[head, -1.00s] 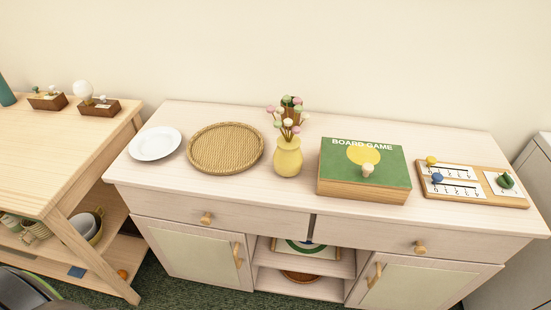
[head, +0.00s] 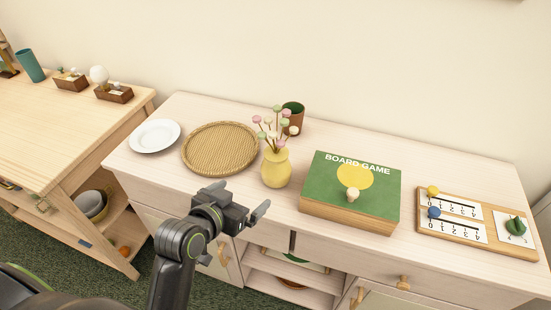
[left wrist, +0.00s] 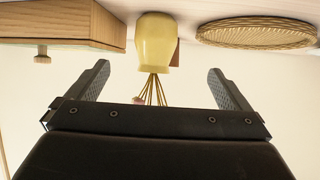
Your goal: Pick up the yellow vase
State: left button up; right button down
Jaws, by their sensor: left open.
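The yellow vase (head: 276,168) stands upright on the pale sideboard, holding pink, white and green ball-shaped flowers (head: 272,125). My left gripper (head: 240,200) is open and empty, in front of the sideboard and to the lower left of the vase in the head view. In the left wrist view, which is upside down, the vase (left wrist: 157,42) shows beyond the gap between the two open fingers (left wrist: 160,72). The vase is apart from the fingers, and its flowers are partly hidden behind the gripper body there. My right gripper is not in view.
A woven tray (head: 220,148) lies left of the vase, and a white plate (head: 155,136) farther left. A green board game box (head: 330,205) is close on the right. A brown cup (head: 293,115) stands behind. A wooden counting board (head: 470,235) lies far right.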

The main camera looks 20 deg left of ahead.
aim_at(271, 168)
pick_arm(q)
jog(key=shift+t, duration=0.4)
jog(key=x, duration=0.3)
jog(key=r+x, duration=0.1)
jog(key=x, duration=0.3)
jog(key=d+r+x, duration=0.1)
jog(key=x, duration=0.2)
jog(key=shift+w+d+f+p, duration=0.1)
jog(key=shift+w+p, duration=0.3)
jog(key=shift+w, duration=0.3)
jog(key=shift+x, duration=1.3)
jog(key=shift+p+x, duration=0.4)
jog(key=shift+x, duration=1.55)
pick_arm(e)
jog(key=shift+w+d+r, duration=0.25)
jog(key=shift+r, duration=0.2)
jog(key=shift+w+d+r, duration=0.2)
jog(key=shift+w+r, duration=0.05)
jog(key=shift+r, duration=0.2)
pick_arm(q)
jog(key=shift+s+f, duration=0.1)
jog(key=shift+f, duration=0.1)
jog(key=shift+c, duration=0.4)
jog(key=c, duration=1.2)
jog(key=shift+c, duration=0.3)
jog(key=shift+r, duration=0.15)
